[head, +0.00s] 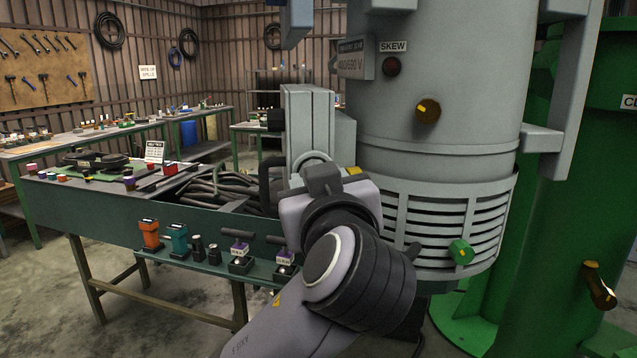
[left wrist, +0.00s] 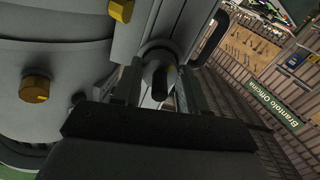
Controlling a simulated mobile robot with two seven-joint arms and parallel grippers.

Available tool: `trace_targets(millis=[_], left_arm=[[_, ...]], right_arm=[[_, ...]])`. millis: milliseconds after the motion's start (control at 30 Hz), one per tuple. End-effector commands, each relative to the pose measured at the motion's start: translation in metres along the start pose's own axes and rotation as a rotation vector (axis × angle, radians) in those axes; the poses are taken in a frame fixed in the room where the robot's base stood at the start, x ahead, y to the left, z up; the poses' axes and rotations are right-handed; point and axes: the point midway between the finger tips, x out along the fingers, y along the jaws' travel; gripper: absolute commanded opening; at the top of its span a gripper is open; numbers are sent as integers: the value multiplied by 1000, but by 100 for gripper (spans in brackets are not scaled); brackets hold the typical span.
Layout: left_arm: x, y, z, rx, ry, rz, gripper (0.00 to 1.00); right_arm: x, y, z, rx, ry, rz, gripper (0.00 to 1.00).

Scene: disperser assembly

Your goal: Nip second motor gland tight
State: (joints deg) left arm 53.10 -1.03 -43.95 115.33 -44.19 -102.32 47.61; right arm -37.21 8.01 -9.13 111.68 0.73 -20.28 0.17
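The grey motor (head: 440,110) stands upright at right centre in the head view, with a pale box (head: 310,115) on its left side. My left arm comes up from below, and its wrist hides what lies under the box. In the left wrist view, a grey round gland (left wrist: 158,52) with a dark core sits between the fingers of my left gripper (left wrist: 162,88). The fingers stand apart on either side of it; contact is not clear. A black loop (left wrist: 211,38) is just right of it. My right gripper is in neither view.
A yellow-marked knob (head: 428,110) and a green knob (head: 461,252) stick out from the motor. A green column (head: 560,240) stands close on the right. A green bench (head: 100,215) with cables and small tools is on the left.

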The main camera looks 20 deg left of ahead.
Motion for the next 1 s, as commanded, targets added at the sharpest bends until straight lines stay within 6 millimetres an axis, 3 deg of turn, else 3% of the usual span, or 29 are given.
trace_targets(millis=[467, 1000], left_arm=[[0, 0, 1, 117, -2, 0, 12], [0, 0, 0, 600, -3, 0, 12]], right_arm=[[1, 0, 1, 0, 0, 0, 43], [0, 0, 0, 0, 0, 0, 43]])
